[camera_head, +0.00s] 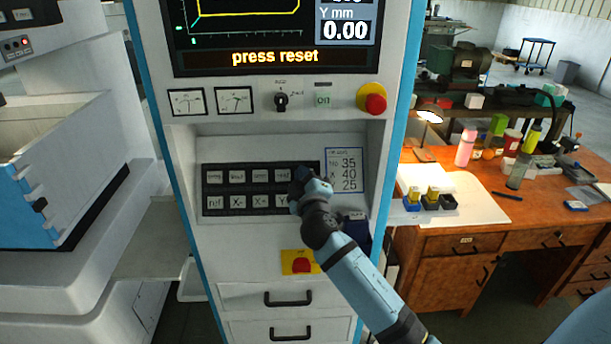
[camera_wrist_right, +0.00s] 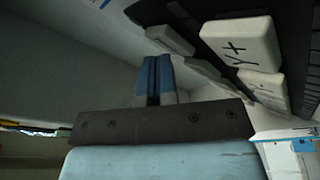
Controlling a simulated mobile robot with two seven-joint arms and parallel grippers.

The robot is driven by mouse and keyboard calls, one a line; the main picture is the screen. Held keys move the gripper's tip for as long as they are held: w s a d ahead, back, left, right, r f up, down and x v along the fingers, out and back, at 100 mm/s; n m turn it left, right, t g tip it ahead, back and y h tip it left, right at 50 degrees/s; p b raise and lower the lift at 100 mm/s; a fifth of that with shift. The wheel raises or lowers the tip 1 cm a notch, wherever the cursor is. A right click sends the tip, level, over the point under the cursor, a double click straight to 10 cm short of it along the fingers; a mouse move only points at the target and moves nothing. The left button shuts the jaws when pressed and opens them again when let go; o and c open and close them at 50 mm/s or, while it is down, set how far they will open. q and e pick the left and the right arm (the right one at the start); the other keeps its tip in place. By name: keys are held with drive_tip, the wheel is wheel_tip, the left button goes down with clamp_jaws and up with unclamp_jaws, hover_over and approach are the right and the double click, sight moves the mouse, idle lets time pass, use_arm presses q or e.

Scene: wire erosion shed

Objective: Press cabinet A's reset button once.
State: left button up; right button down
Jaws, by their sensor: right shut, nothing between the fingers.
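A white cabinet (camera_head: 215,265) with blue edges stands in front of me; I see no letter A on it. Its screen (camera_head: 275,35) reads "press reset". Its dark keypad (camera_head: 205,188) has two rows of pale keys, the lower one starting "ref", "X-", "X+". My right gripper (camera_head: 304,181) is at the keypad's right end and covers keys there. In the right wrist view its blue fingertips (camera_wrist_right: 155,76) are shut and empty, beside keys marked with letters (camera_wrist_right: 243,45). I cannot tell whether they touch a key. No key readable as reset shows. My left gripper is out of view.
Below is another red button on yellow (camera_head: 300,264). A cluttered wooden desk (camera_head: 440,215) stands at the right, a white machine (camera_head: 60,130) left.

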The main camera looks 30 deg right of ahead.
drive_tip(key=shift+w+f, duration=0.1)
drive_tip(key=shift+f, duration=0.2)
idle(0.4)
drive_tip(key=shift+s+a+r, duration=0.15)
drive_tip(key=shift+s+r, duration=0.25)
drive_tip(key=shift+s, duration=0.15)
drive_tip(key=shift+r, duration=0.1)
drive_tip(key=s+a+r+p, duration=0.2)
drive_tip(key=s+r, duration=0.1)
drive_tip(key=shift+s+a+p, duration=0.1)
drive_tip(key=shift+s+p, duration=0.15)
drive_tip(key=shift+p, duration=0.1)
idle(0.7)
